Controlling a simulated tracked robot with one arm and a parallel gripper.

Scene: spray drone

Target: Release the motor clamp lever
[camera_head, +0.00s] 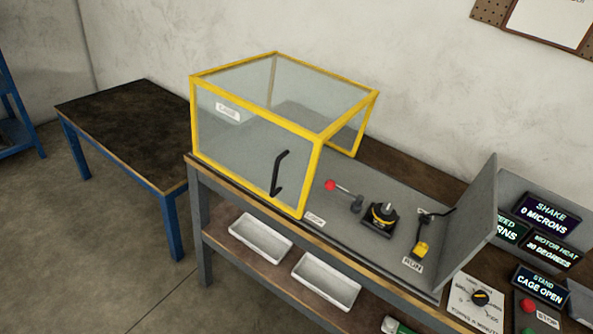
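A lever with a red ball knob (330,185) lies on the grey bench plate, just right of the yellow-framed clear cage (273,55). Its pale rod runs right to a dark pivot (356,203). A small white label (315,218) sits near it, too small to read surely. Right of the pivot stands a dark round motor-like unit (381,215) with a yellow band on a black base. Whether the lever is clamped cannot be told. The cage stands to the left and does not cover the lever. My gripper is not in view.
A black handle (279,173) stands out from the cage front. A grey upright panel (470,226) rises at the right. A yellow connector (421,249) lies by a "RUN" label. A display (540,287) reads "CAGE OPEN". White trays (326,282) sit on the lower shelf.

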